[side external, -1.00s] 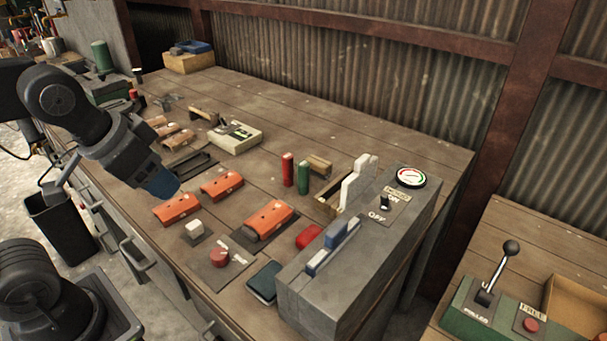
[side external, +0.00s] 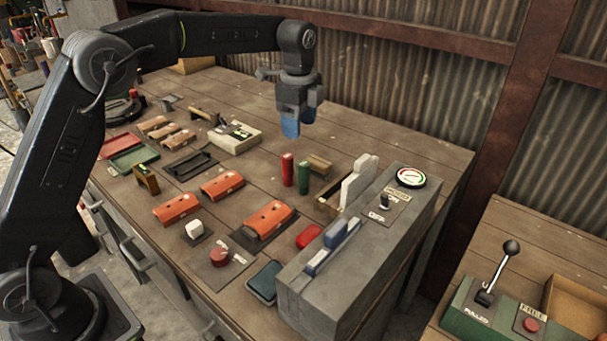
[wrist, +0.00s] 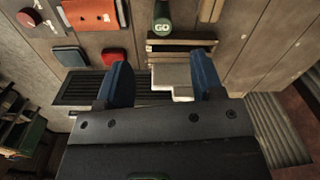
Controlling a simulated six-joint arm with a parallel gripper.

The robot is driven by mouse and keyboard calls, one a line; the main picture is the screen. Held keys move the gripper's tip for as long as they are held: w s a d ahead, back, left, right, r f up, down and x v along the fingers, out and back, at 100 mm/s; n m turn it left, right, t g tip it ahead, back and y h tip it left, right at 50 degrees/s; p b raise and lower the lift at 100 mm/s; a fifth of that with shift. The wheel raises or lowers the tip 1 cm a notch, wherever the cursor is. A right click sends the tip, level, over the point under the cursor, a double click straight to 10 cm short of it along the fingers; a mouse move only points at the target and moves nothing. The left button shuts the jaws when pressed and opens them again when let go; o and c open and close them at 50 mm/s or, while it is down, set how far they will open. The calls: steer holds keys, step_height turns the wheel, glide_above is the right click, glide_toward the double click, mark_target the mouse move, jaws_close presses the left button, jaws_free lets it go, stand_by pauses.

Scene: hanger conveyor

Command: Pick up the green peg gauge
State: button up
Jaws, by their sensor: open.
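The green peg gauge (side external: 304,177) stands upright on the bench, just right of the red peg gauge (side external: 287,169) in the side view. In the wrist view the green gauge (wrist: 162,24) shows near the top edge, with "GO" in white on its end. My gripper (side external: 301,122) points down with blue fingertips and hangs above the bench, higher than the pegs in the side picture. In the wrist view its two blue fingers (wrist: 163,78) are spread apart with nothing between them. The green gauge is clear of the fingers.
Orange parts (side external: 222,186) lie in front. The bench behind the pegs is mostly free.

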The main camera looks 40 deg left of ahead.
mark_target(303, 176)
steer(key=shift+w+f, duration=0.35)
steer(key=shift+f, duration=0.45)
step_height(303, 176, down, 8)
steer(key=shift+r, duration=0.2)
steer(key=shift+s+d+f, duration=0.1)
steer(key=shift+d+f, duration=0.1)
steer(key=shift+f, duration=1.2)
steer(key=shift+d+f, duration=0.15)
steer(key=shift+f, duration=1.2)
steer(key=c, duration=1)
steer(key=shift+o, duration=0.2)
steer(key=shift+r, duration=0.1)
step_height(303, 176, up, 10)
steer(key=shift+r, duration=0.15)
